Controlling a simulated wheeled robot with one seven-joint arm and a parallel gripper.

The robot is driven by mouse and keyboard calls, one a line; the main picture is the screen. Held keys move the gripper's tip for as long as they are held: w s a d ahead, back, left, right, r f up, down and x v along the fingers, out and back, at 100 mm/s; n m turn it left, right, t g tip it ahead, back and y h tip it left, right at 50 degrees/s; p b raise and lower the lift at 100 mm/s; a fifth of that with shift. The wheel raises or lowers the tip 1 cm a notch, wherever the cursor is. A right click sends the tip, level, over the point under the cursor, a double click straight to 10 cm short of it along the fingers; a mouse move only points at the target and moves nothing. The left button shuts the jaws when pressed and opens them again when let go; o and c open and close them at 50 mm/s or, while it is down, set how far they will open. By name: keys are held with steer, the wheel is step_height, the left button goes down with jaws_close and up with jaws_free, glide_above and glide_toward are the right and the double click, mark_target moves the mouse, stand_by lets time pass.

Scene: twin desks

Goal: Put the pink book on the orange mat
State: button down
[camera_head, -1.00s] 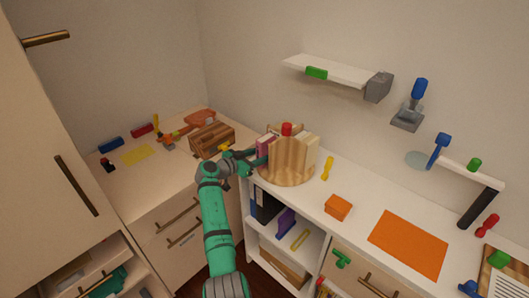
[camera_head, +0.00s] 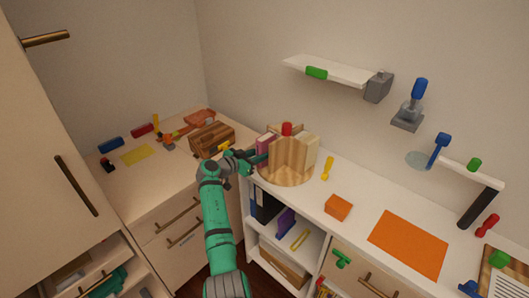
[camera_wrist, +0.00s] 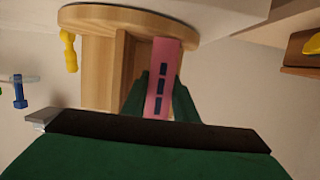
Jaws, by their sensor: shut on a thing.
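The pink book (camera_wrist: 165,62) stands on the round wooden rotating holder (camera_head: 284,178), between its wooden dividers, and has dark marks on its spine. My gripper (camera_wrist: 162,100) is shut on the pink book, with one green finger on each side of its spine in the wrist view. In the head view my gripper (camera_head: 256,159) reaches the left side of the holder, and the pink book (camera_head: 264,146) shows just behind it. The orange mat (camera_head: 408,245) lies flat and bare on the right part of the white desk.
An orange box (camera_head: 338,207) and a yellow object (camera_head: 328,168) stand on the desk between holder and mat. A red object (camera_head: 287,129) tops the holder. A wooden box (camera_head: 212,138) is on the left desk. A wall shelf (camera_head: 328,70) hangs above.

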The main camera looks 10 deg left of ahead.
mark_target(258, 146)
steer(key=shift+r, duration=2.35)
steer(key=shift+f, duration=0.1)
